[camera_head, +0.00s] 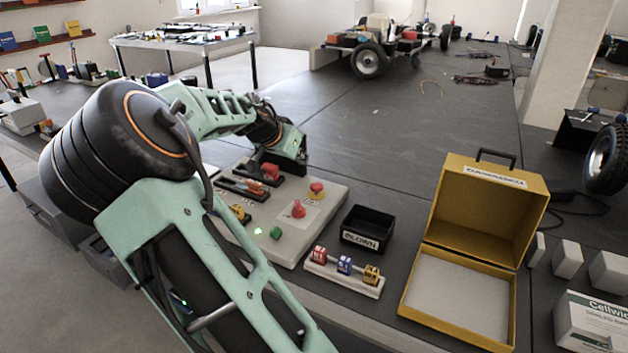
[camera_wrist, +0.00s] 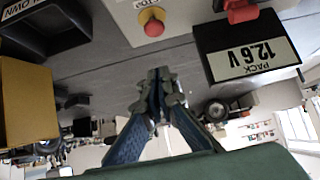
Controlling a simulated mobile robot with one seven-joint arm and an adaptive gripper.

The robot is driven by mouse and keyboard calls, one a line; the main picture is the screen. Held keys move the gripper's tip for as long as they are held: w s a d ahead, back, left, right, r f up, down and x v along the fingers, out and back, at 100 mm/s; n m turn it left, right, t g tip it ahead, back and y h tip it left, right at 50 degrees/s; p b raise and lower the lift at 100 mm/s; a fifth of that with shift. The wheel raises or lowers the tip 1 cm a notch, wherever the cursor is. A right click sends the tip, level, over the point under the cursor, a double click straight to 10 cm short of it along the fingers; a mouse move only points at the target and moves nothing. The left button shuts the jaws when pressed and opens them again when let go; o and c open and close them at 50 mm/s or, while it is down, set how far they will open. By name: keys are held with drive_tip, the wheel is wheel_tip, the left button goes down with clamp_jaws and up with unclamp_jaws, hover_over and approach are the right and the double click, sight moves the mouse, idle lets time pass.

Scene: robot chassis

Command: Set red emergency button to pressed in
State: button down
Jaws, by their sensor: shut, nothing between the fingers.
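The red emergency button (camera_head: 317,187) is a round red cap on a yellow base, on the grey panel (camera_head: 331,204). It also shows in the wrist view (camera_wrist: 154,28), upside down beside a label, with nothing covering it. I cannot tell from its height whether it is pressed in. My gripper (camera_wrist: 160,82) is shut and empty. Its fingertips appear below the button in the wrist view, with a gap between them in the picture. In the head view my arm's end reaches to the panel's far side, and the fingers cannot be made out there.
A second red knob (camera_head: 298,209) sits on the panel, near a green button (camera_head: 275,233). A black pack labelled 12.6 V (camera_wrist: 252,50) lies near the gripper. A black bin (camera_head: 368,229) and an open yellow box (camera_head: 484,200) stand to the right.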

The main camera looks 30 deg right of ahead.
drive_tip(key=shift+d+f, duration=0.1)
hover_over(318, 183)
drive_tip(key=s+a, duration=0.2)
drive_tip(key=a, duration=0.1)
wheel_tip(318, 183, down, 7)
drive_tip(key=f, duration=0.3)
drive_tip(key=shift+w+d+b, duration=0.25)
drive_tip(key=shift+b, duration=0.1)
drive_tip(key=shift+f, duration=0.45)
